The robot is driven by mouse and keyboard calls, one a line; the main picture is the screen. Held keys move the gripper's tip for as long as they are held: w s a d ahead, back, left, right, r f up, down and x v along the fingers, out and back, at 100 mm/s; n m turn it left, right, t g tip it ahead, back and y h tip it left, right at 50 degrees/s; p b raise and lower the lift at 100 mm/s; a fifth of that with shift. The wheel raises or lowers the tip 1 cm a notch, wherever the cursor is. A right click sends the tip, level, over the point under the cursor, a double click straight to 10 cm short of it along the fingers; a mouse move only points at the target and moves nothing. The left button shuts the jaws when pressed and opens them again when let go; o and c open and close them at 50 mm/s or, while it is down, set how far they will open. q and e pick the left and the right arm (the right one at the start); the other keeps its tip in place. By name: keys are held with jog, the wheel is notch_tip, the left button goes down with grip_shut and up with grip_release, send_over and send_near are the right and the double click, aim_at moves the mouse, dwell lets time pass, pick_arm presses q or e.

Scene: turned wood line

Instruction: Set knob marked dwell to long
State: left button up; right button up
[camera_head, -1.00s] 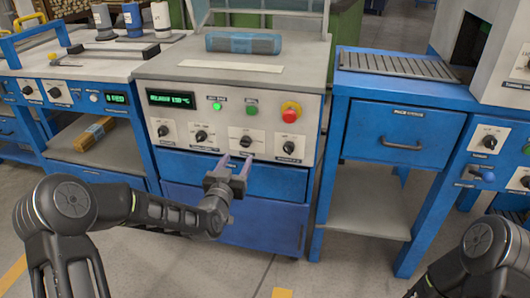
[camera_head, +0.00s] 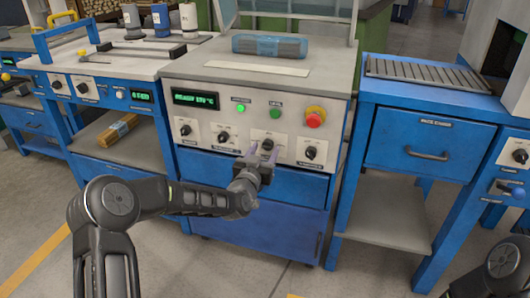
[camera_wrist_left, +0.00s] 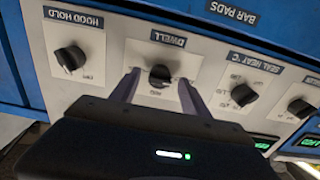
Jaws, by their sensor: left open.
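The dwell knob (camera_wrist_left: 160,76) is a black rotary knob on a white plate labelled DWELL. It shows upside down in the left wrist view, and its pointer setting is too small to read. In the head view the dwell knob (camera_head: 267,143) is third from the left on the light panel, partly behind my gripper. My left gripper (camera_head: 262,154) is open in front of it. In the left wrist view the fingertips of the left gripper (camera_wrist_left: 159,78) lie one on each side of the knob; I cannot tell whether they touch it. My right gripper is out of view.
The hood hold knob (camera_wrist_left: 70,59) and seal heat knob (camera_wrist_left: 243,94) flank the dwell knob. A red emergency button (camera_head: 315,117) and green buttons sit above on the panel. A blue drawer (camera_head: 303,184) lies below. A blue roll (camera_head: 270,45) rests on top.

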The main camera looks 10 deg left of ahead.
pick_arm(q)
jog(key=shift+w, duration=0.35)
jog(key=shift+c, duration=0.5)
grip_shut()
